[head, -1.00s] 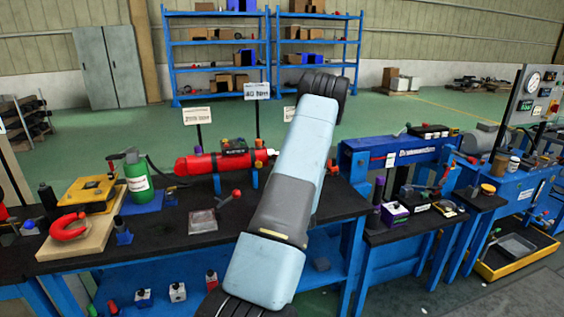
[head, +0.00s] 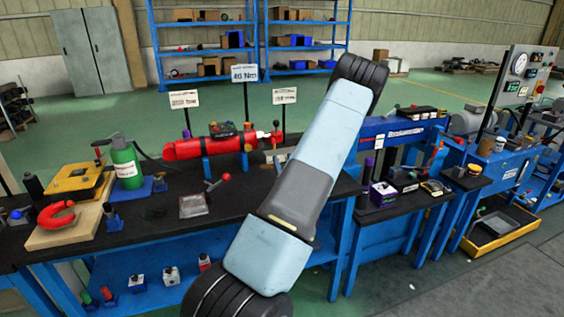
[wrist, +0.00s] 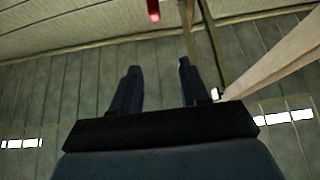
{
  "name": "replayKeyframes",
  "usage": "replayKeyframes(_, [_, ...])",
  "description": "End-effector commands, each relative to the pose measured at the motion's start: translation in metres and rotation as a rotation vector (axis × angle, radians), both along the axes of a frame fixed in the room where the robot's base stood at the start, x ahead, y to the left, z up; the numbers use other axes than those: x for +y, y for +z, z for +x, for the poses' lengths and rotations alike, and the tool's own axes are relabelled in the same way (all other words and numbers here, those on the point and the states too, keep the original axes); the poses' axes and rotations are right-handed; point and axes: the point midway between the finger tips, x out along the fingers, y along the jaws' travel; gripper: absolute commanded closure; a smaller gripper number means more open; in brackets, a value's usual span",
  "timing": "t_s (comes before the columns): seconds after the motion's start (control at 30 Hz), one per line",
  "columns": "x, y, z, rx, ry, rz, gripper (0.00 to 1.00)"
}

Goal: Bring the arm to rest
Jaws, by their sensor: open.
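My gripper (wrist: 157,88) shows in the wrist view with its two dark fingers spread apart and nothing between them. Behind the fingers are the hall's wall panels and roof, so the wrist camera faces away from the benches. In the head view my pale blue and grey arm rises slantwise across the middle, in front of the benches. The gripper itself is not visible in the head view.
A black-topped blue bench (head: 150,235) holds a red cylinder (head: 208,146), a green bottle (head: 125,163) and a yellow case (head: 78,182). Another blue stand (head: 395,128) is at the right, with a yellow-edged tray (head: 497,228) on the floor. Blue shelves (head: 250,48) stand behind.

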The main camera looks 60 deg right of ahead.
Motion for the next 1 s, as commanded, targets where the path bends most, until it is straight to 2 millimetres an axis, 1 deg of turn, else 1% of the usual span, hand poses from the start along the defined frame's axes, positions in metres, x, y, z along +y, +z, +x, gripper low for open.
replayKeyframes(0.57, [0.001,0.0,0.001,0.001,0.002,-0.001,0.55])
replayKeyframes(0.67, [0.001,0.002,0.007,0.017,0.011,0.0,0.55])
replayKeyframes(0.77, [0.004,0.007,0.026,0.067,0.038,0.004,0.55])
replayKeyframes(0.87, [0.011,0.015,0.059,0.161,0.083,0.011,0.55])
replayKeyframes(0.9, [0.016,0.019,0.075,0.207,0.103,0.015,0.55])
replayKeyframes(1.0, [0.028,0.027,0.111,0.321,0.145,0.026,0.55])
